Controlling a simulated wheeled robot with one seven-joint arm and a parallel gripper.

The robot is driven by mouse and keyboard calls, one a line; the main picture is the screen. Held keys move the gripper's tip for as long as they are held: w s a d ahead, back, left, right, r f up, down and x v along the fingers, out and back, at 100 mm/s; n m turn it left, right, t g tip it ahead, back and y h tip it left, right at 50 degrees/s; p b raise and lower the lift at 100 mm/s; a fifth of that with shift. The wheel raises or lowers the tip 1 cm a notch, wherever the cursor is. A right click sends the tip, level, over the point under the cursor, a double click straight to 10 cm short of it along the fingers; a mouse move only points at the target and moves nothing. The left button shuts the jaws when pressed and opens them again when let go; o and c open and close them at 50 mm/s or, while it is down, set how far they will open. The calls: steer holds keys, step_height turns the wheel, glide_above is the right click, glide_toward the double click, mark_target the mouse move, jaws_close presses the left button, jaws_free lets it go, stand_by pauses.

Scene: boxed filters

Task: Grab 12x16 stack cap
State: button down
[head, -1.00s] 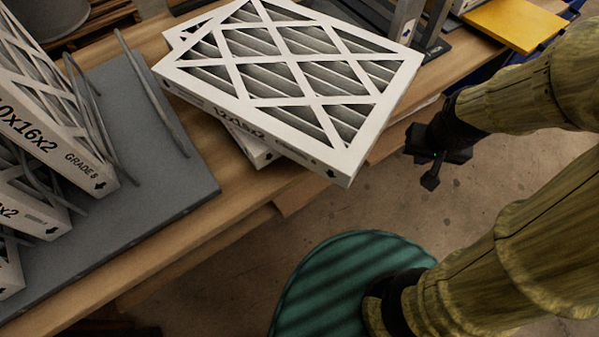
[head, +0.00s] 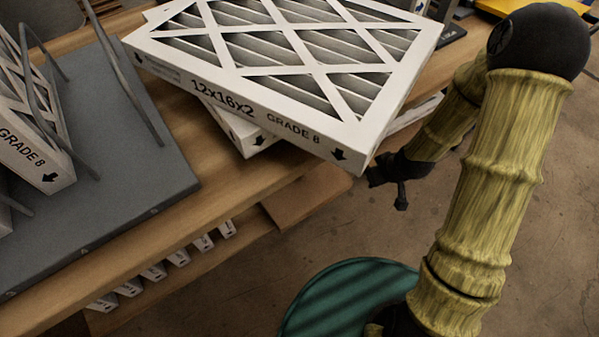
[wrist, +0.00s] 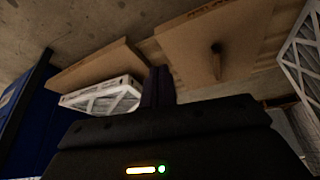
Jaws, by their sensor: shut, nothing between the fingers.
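The top filter, a white frame marked 12x16x2 GRADE 8 (head: 262,117), lies flat with its lattice face up on a small stack at the wooden table's edge. It sits turned against the filter below (head: 238,134), and its near right corner overhangs the edge. My gripper (head: 388,182) is shut and empty, beside and below that corner, apparently clear of it. In the wrist view my fingers (wrist: 158,88) are together with nothing between them. A white filter (wrist: 103,96) shows left of them and another (wrist: 303,52) at the right edge; I cannot tell which these are.
On the left, a grey board (head: 130,185) carries wire dividers (head: 128,85) and upright filters (head: 35,150). Several boxed filters (head: 155,272) stand on a shelf under the wooden table (head: 215,195). A yellow item (head: 500,6) lies at the back right. Concrete floor (head: 250,290) is open in front.

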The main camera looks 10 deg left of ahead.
steer(key=s+a+f+n+t+y, duration=0.2)
steer(key=a+f+y, duration=0.4)
steer(key=a+f, duration=0.8)
steer(key=shift+f+n+t, duration=0.4)
steer(key=shift+f+t, duration=0.1)
steer(key=shift+f, duration=0.1)
steer(key=shift+a, duration=0.1)
steer(key=b, duration=0.4)
glide_above(298, 182)
steer(key=shift+s+d+f, duration=0.1)
steer(key=shift+d+f, duration=0.05)
steer(key=shift+d, duration=0.1)
steer(key=shift+a+f+b, duration=0.2)
steer(key=shift+b, duration=0.3)
steer(key=shift+f, duration=0.45)
steer(key=shift+f, duration=0.1)
